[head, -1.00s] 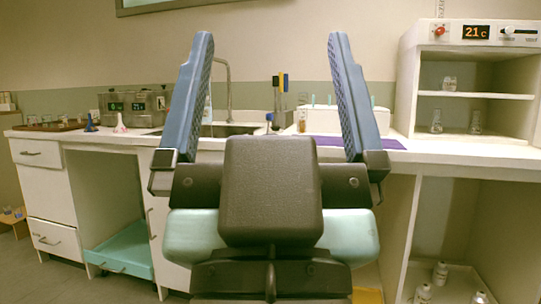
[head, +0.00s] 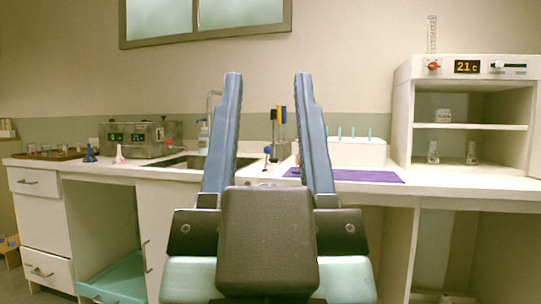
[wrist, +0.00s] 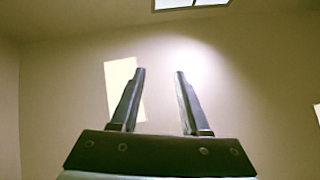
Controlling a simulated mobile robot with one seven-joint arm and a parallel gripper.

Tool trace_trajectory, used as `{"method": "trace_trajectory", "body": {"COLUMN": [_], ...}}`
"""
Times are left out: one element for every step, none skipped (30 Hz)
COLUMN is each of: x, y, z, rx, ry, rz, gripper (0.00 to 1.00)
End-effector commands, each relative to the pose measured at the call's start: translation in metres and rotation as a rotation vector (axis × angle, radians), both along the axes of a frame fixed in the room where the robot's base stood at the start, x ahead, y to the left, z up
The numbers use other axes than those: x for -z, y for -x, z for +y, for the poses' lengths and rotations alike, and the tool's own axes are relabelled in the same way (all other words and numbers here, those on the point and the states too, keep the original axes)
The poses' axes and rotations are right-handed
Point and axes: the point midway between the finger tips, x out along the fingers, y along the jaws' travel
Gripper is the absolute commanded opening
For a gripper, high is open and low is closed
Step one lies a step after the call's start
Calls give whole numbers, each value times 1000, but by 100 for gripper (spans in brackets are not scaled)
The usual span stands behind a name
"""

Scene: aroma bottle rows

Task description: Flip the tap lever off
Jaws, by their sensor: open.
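My gripper (head: 267,78) is raised in the middle of the head view, its two blue fingers pointing up, apart and with nothing between them. It also shows open and empty in the wrist view (wrist: 160,75), against a bare wall. The sink (head: 190,161) is set in the counter behind the left finger. A thin curved tap spout (head: 213,94) rises behind that finger, mostly hidden. A small blue-topped knob (head: 267,150) stands by the sink, seen between the fingers and apart from them. I cannot tell for certain whether it is the tap lever.
The white counter (head: 400,185) runs across the view. A metal water bath (head: 140,138) and small coloured flasks stand left of the sink. A purple mat (head: 350,175), a white rack (head: 357,152) and a shelf cabinet (head: 470,125) stand on the right.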

Motion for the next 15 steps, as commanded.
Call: {"method": "trace_trajectory", "body": {"x": [-21, -29, -41, -50, -60, -74, -85, -96, -111, -121, -132, -146, -156, -167, -181], "y": [0, 0, 0, 0, 0, 0, 0, 0, 0, 0, 0, 0, 0, 0, 0], "z": [0, 0, 0, 0, 0, 0, 0, 0, 0, 0, 0, 0, 0, 0, 0], "rx": [0, 0, 0, 0, 0, 0, 0, 0, 0, -1, -1, -1, -1, -1, -1], "ry": [0, 0, 0, 0, 0, 0, 0, 0, 0, 1, 1, 0, 0, 0, 0], "rz": [0, 0, 0, -1, -1, -1, -1, -1, -1, -1, -1, -1, -1, -1, -1], "gripper": [35, 30, 23, 17, 12, 5, 0, 0, 0, 0, 0, 0, 0, 0, 0]}}
